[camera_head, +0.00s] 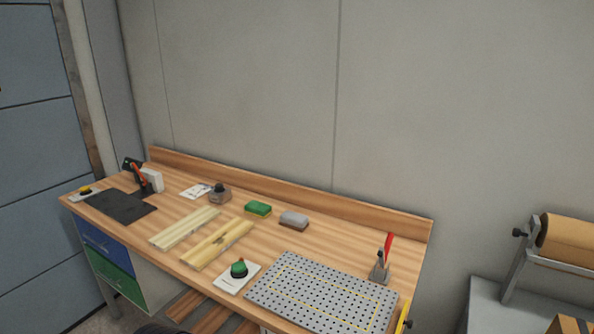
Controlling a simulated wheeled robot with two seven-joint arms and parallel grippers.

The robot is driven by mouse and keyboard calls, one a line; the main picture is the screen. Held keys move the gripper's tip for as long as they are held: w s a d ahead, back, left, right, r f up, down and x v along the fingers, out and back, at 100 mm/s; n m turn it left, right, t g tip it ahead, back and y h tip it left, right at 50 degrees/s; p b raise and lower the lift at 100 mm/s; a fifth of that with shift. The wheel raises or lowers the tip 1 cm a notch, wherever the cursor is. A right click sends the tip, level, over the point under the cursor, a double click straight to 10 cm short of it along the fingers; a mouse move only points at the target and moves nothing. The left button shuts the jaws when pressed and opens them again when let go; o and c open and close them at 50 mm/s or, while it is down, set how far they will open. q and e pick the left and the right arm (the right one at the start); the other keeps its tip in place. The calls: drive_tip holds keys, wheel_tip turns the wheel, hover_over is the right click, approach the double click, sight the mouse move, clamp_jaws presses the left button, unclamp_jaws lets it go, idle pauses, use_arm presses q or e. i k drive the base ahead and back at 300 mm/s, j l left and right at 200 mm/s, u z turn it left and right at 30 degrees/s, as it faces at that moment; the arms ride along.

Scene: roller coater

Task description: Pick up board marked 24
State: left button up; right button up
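Two pale wooden boards lie flat, side by side, on the wooden workbench (340,245). The left board (184,228) is towards the black mat. The right board (217,244) has a small dark mark near its middle. The number 24 cannot be read on either board at this size. Neither of my grippers shows in the head view.
A perforated metal plate (320,293) and a green button (238,269) sit right of the boards. Behind are a green block (257,208), a grey block (293,219) and a small jar (219,193). A black mat (121,206) lies left. A roller machine (566,240) stands far right.

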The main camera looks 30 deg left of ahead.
sight(205, 252)
drive_tip(key=j+u, duration=0.15)
drive_tip(key=j, duration=0.25)
drive_tip(key=i+j+u, duration=0.15)
drive_tip(key=j, duration=0.25)
drive_tip(key=j+u, duration=0.15)
drive_tip(key=j, duration=0.3)
drive_tip(key=i+j+u, duration=0.1)
drive_tip(key=j, duration=0.25)
drive_tip(key=i+j+u, duration=0.15)
drive_tip(key=j, duration=0.25)
drive_tip(key=i+j+u, duration=0.15)
drive_tip(key=j, duration=0.2)
drive_tip(key=i+j+u, duration=0.15)
drive_tip(key=j, duration=0.2)
drive_tip(key=k+l+u, duration=0.15)
drive_tip(key=k+l, duration=0.2)
drive_tip(key=l, duration=0.25)
drive_tip(key=k+l+u, duration=0.2)
drive_tip(key=k+l, duration=0.15)
drive_tip(key=l, duration=0.2)
drive_tip(key=k+l+u, duration=0.15)
drive_tip(key=k+l, duration=0.25)
drive_tip(key=l, duration=0.15)
